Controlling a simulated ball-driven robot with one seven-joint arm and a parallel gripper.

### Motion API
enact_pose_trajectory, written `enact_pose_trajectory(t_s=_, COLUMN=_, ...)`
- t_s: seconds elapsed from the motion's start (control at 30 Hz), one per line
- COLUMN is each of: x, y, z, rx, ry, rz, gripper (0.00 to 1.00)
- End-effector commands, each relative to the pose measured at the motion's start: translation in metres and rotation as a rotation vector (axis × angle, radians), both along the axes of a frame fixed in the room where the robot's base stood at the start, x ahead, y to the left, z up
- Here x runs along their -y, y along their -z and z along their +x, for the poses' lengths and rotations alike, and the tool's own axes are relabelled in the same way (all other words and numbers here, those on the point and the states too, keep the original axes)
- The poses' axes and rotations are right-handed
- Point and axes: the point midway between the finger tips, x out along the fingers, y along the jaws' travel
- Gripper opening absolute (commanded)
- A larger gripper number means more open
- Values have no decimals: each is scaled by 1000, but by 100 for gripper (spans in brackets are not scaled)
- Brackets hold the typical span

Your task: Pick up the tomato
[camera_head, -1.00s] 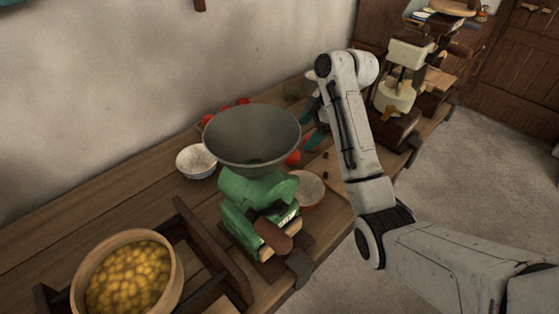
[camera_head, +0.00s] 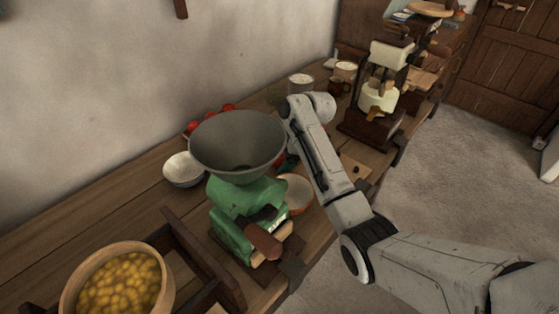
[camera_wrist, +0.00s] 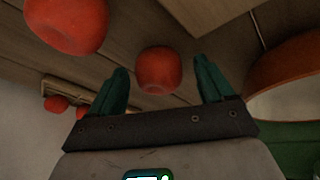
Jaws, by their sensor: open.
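In the wrist view, a red tomato (camera_wrist: 158,70) rests on the wooden table, in line with the gap between my fingers. My gripper (camera_wrist: 161,88) is open, with one teal finger to each side of that gap, and it holds nothing. A second tomato (camera_wrist: 68,24) is nearer the upper left in the wrist view. In the head view, several tomatoes (camera_head: 210,114) show behind the grey scale pan. The pan and my arm hide most of my gripper there.
The green scale (camera_head: 245,210) with its wide grey pan (camera_head: 237,145) stands close beside my arm. A terracotta bowl (camera_head: 297,193) sits next to it, and a white bowl (camera_head: 184,169) is to its left. A pot of yellow pieces (camera_head: 120,285) is at front left.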

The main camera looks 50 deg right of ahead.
Motion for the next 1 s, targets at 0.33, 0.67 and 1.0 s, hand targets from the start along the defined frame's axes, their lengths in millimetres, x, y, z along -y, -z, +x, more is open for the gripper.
enact_pose_trajectory(t_s=0.33, x=0, y=0, z=0, rx=0, ry=0, rz=0, gripper=65)
enact_pose_trajectory(t_s=0.67, x=0, y=0, z=0, rx=0, ry=1, rz=0, gripper=33)
enact_pose_trajectory(t_s=1.0, x=0, y=-1, z=0, rx=0, ry=1, rz=0, gripper=20)
